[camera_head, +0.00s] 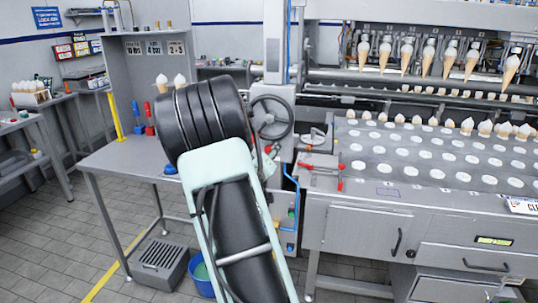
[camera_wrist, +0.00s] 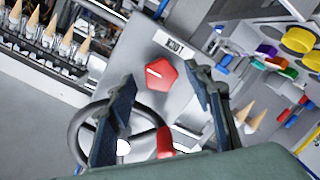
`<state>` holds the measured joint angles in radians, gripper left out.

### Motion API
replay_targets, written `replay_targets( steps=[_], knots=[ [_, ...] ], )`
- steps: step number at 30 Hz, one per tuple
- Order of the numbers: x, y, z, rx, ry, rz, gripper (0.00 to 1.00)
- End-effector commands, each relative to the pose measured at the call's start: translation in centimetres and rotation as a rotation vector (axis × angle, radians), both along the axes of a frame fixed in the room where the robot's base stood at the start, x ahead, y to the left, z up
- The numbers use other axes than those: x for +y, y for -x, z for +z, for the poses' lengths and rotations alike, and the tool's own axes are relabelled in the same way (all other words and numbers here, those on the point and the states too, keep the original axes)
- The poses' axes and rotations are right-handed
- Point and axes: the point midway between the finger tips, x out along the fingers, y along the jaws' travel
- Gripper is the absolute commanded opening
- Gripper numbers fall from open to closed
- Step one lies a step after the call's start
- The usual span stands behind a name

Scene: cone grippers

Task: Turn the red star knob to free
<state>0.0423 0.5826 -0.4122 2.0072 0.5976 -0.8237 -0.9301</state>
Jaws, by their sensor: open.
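The red star knob (camera_wrist: 161,74) shows in the wrist view on a grey panel (camera_wrist: 139,48). It has a rounded, many-sided outline and a short white mark on its face pointing left. A small white label with dark characters (camera_wrist: 168,43) is just above it. My gripper (camera_wrist: 160,76) is open, with one dark finger on each side of the knob in the picture. I see no contact, and the depth between fingertips and knob is hard to judge. In the head view my arm hides the gripper, and I cannot make out the knob there.
A handwheel (camera_wrist: 78,132) with a red handle (camera_wrist: 165,142) lies below the knob, close to the fingers. It also shows in the head view (camera_head: 272,117). Cones hang in a row (camera_head: 430,58) over the conveyor. A grey side table (camera_head: 120,160) stands left.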

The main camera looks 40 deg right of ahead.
Motion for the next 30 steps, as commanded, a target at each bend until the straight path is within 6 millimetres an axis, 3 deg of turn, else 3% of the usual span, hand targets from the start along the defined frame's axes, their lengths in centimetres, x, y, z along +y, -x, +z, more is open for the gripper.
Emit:
replay_targets(
  steps=[15, 21, 30],
  knots=[
    [7.3, 6.1, 1.3, 0.0, 0.0, 0.001, 0.47],
    [8.3, 7.1, 1.4, 0.001, 0.0, 0.001, 0.47],
    [8.4, 7.2, 1.4, 0.001, 0.001, 0.0, 0.47]
  ],
)
